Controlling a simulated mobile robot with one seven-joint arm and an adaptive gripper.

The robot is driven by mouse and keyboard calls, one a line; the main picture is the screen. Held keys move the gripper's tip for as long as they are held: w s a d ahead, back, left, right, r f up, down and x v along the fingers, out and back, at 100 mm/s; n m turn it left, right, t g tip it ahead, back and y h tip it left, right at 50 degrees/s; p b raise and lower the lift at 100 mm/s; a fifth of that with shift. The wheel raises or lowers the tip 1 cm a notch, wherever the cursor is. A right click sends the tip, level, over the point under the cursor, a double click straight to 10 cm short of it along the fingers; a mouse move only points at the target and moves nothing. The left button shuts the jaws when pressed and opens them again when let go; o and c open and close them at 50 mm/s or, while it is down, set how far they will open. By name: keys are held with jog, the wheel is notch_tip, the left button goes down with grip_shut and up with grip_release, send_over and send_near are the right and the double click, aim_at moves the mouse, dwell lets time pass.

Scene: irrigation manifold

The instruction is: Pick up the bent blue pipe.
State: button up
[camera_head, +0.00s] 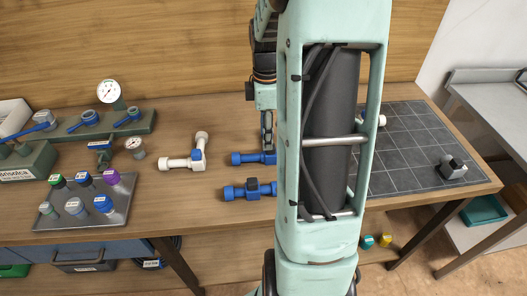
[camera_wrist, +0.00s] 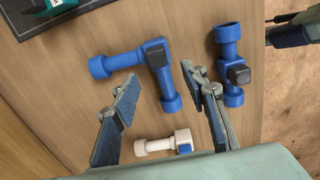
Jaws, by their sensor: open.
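The bent blue pipe (camera_wrist: 124,62) lies on the wooden table, an elbow with a dark square block at its corner. In the head view its left end (camera_head: 240,158) shows; the rest is hidden behind my arm. My gripper (camera_wrist: 160,78) is open and empty. In the wrist view its fingers appear on either side of one leg of the bent pipe, with the corner between and beyond the fingertips. In the head view the gripper (camera_head: 267,138) points down over the pipe. I cannot tell its exact height above it.
A straight blue pipe with a dark block (camera_wrist: 230,65) lies close beside the right finger, also seen in the head view (camera_head: 238,191). A white pipe with a blue part (camera_head: 180,162) lies to the left. A dark gridded mat (camera_head: 405,135) is on the right, holding a grey fitting (camera_head: 453,168).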

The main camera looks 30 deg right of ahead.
notch_tip(320, 180, down, 5)
jog(key=shift+d+r, duration=0.1)
grip_shut()
dwell(0.3)
